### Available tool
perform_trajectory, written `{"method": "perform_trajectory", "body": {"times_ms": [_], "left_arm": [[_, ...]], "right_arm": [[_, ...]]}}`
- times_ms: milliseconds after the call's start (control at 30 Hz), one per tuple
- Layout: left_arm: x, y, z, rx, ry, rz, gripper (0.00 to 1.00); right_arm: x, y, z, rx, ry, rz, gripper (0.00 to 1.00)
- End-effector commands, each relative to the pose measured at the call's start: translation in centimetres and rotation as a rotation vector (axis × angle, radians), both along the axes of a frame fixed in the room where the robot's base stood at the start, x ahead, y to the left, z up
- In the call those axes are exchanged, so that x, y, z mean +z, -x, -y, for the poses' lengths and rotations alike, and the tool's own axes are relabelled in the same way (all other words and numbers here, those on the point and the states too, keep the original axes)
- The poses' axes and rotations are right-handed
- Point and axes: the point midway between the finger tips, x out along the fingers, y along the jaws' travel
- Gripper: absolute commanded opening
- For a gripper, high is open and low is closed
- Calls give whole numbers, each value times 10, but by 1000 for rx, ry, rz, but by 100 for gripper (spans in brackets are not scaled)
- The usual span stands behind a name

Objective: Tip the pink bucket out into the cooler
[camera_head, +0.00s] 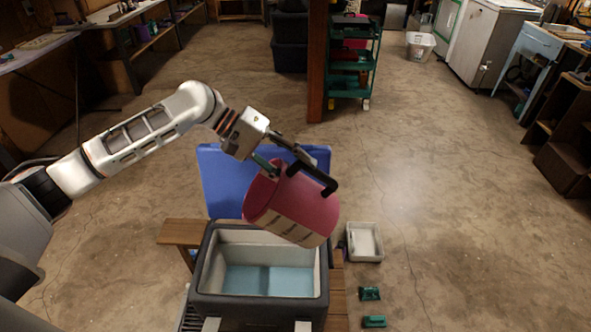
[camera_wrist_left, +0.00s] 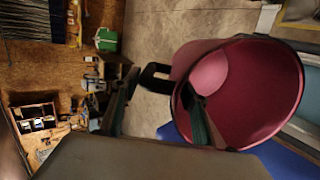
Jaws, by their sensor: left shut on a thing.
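The pink bucket (camera_head: 305,195) hangs tilted above the back of the cooler, apart from its floor. A pale band runs along its lower side. My left gripper (camera_head: 290,172) is shut on the bucket's wall near the rim. In the left wrist view, the pink bucket (camera_wrist_left: 245,95) shows its open mouth and looks empty inside. One finger of the left gripper (camera_wrist_left: 160,110) is inside the mouth. The dark grey cooler (camera_head: 206,305) stands open, with a pale inside, a bare light blue floor and a raised blue lid (camera_head: 222,180) behind. My right gripper is not in view.
The cooler stands on a wooden bench (camera_head: 183,232). A white tray (camera_head: 364,243) and two small green items (camera_head: 370,293) lie right of it. A green cart (camera_head: 352,70) stands by a post at the back.

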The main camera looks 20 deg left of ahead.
Motion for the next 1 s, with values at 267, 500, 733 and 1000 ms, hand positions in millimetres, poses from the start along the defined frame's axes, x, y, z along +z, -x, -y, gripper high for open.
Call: {"method": "perform_trajectory", "body": {"times_ms": [267,500,733,1000], "left_arm": [[1,0,0,0,-5,-2,0],[16,-1,1,-4,-127,-25,0],[29,-1,1,-2,-284,-66,0],[36,0,0,1,-390,-101,0]], "right_arm": [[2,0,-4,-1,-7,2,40],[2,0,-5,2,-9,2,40],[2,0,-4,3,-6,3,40],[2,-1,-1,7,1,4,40]]}}
